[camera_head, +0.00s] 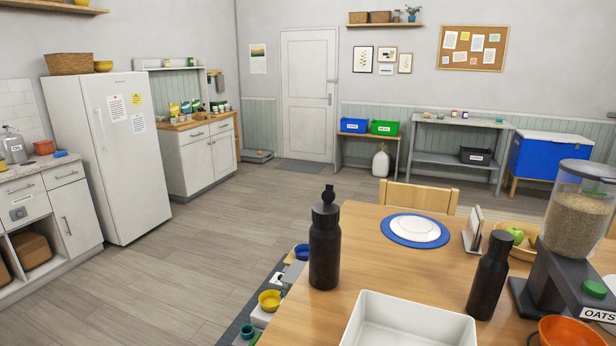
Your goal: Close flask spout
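A black flask (325,250) stands upright near the left edge of the wooden table. A small knob-like piece, perhaps its spout, sticks up from its rounded top; the details are too small to tell. A second black bottle (489,280) stands on the right part of the table, with a plain cylindrical top and no raised piece visible. Neither of my grippers is in view, and nothing is touching either bottle.
The wooden table (370,268) also bears a white tray (358,328), a white plate on a blue mat (388,233), a fruit bowl (524,253), an oats dispenser (576,215) and an orange bowl (574,332). Low coloured bowls (269,300) stand left of it. Floor further left is clear.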

